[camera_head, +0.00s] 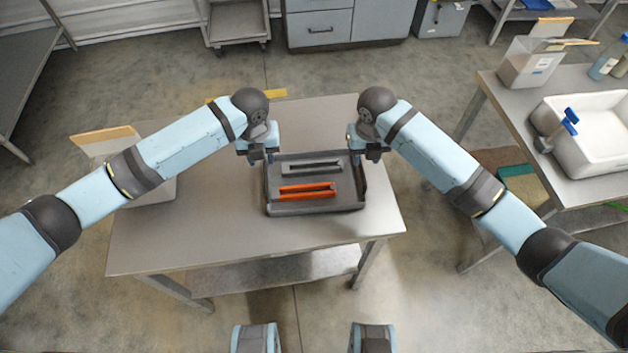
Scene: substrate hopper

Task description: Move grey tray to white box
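A dark grey tray (316,208) lies on the metal table and holds a long grey channel-shaped piece (311,168) and an orange one (307,190). My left gripper (258,158) points down at the tray's far left corner. My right gripper (369,155) points down at its far right corner. The fingertips are small and dark; I cannot tell whether either gripper is open or touches the rim. A white box (155,190) with raised cardboard flaps (105,140) is at the table's left, mostly hidden behind my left arm.
The table top (200,235) is clear left of and in front of the tray. A side table (500,98) at right carries a white basin (580,165), another whitish box (530,68) with cardboard flaps and bottles (605,65). Grey cabinets (345,25) and a cart (235,25) stand behind.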

